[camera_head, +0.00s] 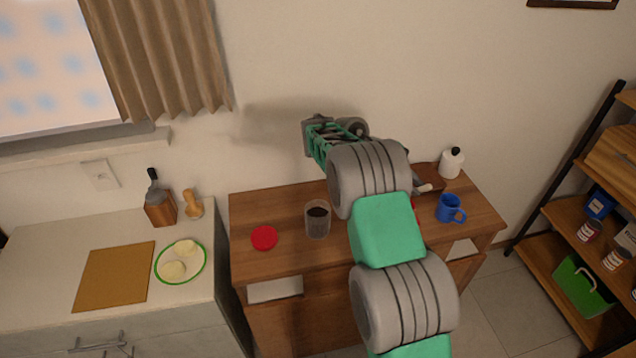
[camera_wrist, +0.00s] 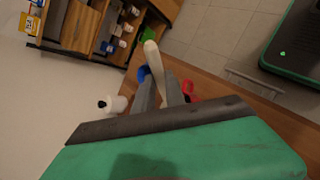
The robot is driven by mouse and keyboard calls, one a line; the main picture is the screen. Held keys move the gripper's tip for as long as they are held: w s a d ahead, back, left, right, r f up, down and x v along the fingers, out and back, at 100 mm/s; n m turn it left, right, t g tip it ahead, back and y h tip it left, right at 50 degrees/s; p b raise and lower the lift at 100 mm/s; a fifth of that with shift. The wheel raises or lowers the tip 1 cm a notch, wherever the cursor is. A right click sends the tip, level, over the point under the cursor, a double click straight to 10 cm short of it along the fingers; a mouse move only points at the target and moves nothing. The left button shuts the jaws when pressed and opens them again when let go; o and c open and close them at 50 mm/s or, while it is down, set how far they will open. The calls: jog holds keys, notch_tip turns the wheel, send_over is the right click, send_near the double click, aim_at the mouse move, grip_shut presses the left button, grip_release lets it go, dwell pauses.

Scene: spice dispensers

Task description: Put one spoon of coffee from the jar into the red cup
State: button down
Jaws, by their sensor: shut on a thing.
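The glass jar (camera_head: 317,220) with dark coffee stands on the wooden table, its top open. A red sliver (camera_head: 413,204), which I take for the red cup, shows beside my arm, which hides the rest. The red cup also shows partly behind my fingers in the wrist view (camera_wrist: 188,88). My gripper (camera_wrist: 160,83) is shut on a pale, rounded handle, apparently the spoon (camera_wrist: 153,58). The spoon's bowl is not visible. In the head view my arm hides most of my gripper (camera_head: 418,184), and the pale handle (camera_head: 425,188) sticks out beyond it, right of the jar.
A red lid (camera_head: 264,238) lies left of the jar. A counter (camera_head: 50,245) is at left, a shelf rack (camera_head: 575,212) at right.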

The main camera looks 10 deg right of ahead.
jog(key=shift+r, duration=0.1)
dwell(0.3)
notch_tip(320, 180, up, 5)
jog(key=shift+f, duration=0.1)
dwell(0.3)
